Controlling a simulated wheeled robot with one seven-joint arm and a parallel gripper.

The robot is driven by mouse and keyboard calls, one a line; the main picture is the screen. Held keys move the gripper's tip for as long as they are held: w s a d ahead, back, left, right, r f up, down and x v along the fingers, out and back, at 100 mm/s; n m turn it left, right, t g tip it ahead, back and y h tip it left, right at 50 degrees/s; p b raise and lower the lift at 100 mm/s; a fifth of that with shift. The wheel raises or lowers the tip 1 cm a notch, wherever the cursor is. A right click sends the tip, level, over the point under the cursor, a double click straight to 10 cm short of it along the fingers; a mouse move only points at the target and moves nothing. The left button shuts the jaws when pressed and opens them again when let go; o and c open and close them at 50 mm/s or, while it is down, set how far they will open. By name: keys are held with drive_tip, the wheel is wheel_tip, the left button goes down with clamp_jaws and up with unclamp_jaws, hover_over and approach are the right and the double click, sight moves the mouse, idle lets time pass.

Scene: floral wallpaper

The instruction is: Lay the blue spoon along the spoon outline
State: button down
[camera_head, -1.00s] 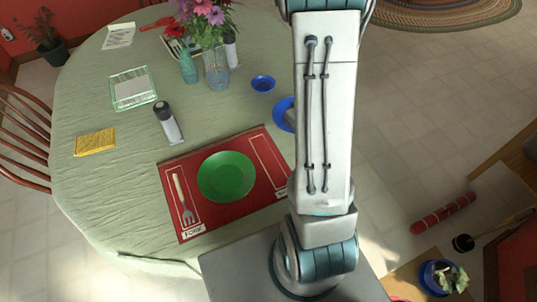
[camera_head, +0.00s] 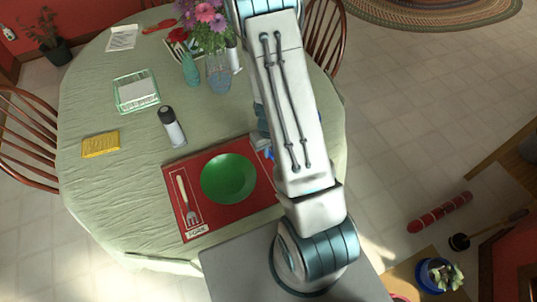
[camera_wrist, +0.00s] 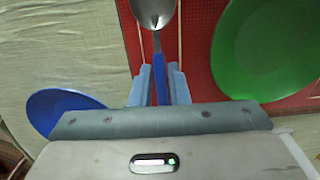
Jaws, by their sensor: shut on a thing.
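The spoon has a metal bowl and a blue handle; in the wrist view its blue handle (camera_wrist: 161,82) is between the fingers of my gripper (camera_wrist: 160,78), which is shut on it. The bowl points up the picture, over the red placemat (camera_wrist: 200,50). Pale lines of an outline box (camera_wrist: 126,38) show on the mat on both sides of the spoon. I cannot tell whether the spoon touches the mat. In the head view the placemat (camera_head: 207,217) is partly covered by my arm, which hides the spoon's place and most of my gripper.
A green plate (camera_head: 228,179) lies mid-mat, with a fork (camera_head: 187,198) in the left box. A blue plate (camera_wrist: 62,106) is left of my gripper in the wrist view. A shaker (camera_head: 172,128), yellow sponge (camera_head: 101,144) and flower vase (camera_head: 219,75) stand farther off.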

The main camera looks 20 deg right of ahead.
drive_tip(key=shift+w+a+f, duration=0.1)
drive_tip(key=shift+f, duration=2)
drive_tip(key=shift+f, duration=0.15)
drive_tip(key=c, duration=1.4)
unclamp_jaws()
drive_tip(key=shift+r, duration=0.2)
